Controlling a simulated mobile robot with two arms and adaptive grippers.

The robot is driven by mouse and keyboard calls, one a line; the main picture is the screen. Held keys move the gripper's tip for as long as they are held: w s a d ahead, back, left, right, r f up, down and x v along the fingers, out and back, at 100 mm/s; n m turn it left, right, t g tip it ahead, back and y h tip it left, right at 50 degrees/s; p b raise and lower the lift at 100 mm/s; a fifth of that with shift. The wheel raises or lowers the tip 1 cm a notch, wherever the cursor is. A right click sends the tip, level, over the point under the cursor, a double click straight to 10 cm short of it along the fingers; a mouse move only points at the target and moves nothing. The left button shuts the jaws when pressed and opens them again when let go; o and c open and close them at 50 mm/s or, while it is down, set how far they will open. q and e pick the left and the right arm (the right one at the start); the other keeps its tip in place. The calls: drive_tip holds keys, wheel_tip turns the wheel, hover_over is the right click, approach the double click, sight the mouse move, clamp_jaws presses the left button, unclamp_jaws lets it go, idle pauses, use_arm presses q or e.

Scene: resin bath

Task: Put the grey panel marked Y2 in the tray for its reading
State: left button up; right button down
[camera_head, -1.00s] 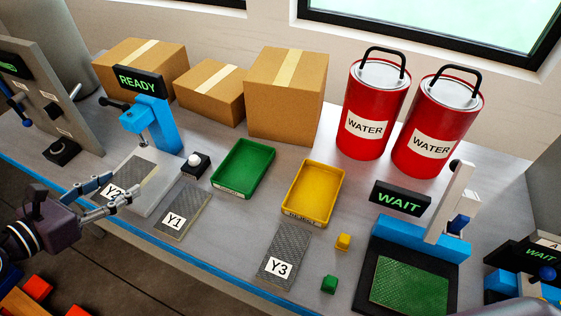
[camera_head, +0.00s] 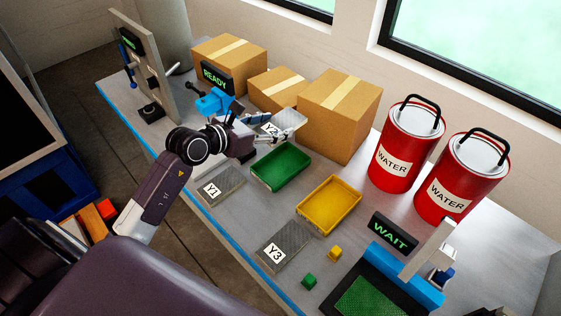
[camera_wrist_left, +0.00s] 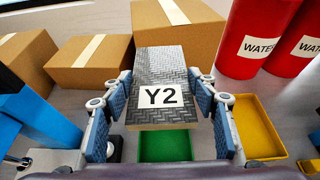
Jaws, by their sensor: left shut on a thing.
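The grey woven panel marked Y2 (camera_head: 287,121) is held in the air by my left gripper (camera_head: 262,136), near the cardboard boxes. In the left wrist view the panel (camera_wrist_left: 160,65) sits between the two fingers, label facing me. The green tray (camera_head: 261,180) is empty; in the left wrist view it shows partly under the panel (camera_wrist_left: 165,148). The yellow tray (camera_head: 312,219) is empty to its right and also shows in the left wrist view (camera_wrist_left: 258,137). The blue tester (camera_head: 213,102) bears a READY sign (camera_head: 216,77) and is partly hidden by my arm. My right gripper is out of view.
Panels Y1 (camera_head: 222,184) and Y3 (camera_head: 289,240) lie on the table in front of the trays. Several cardboard boxes (camera_head: 340,105) and two red water cans (camera_head: 401,155) stand behind. A machine with a WAIT sign (camera_head: 394,231) and small green (camera_head: 309,280) and yellow (camera_head: 335,252) cubes are at right.

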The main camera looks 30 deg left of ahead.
use_arm(q)
hover_over(275, 172)
wheel_tip(275, 172, down, 10)
drive_tip(key=shift+w+f, duration=0.1)
drive_tip(key=shift+f, duration=0.1)
drive_tip(key=shift+f+b, duration=0.6)
drive_tip(key=shift+f, duration=1.55)
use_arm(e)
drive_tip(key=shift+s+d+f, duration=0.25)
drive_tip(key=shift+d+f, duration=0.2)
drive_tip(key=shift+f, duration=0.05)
use_arm(q)
drive_tip(key=shift+f+b, duration=0.45)
drive_tip(key=shift+f, duration=0.15)
drive_tip(key=o, duration=1.2)
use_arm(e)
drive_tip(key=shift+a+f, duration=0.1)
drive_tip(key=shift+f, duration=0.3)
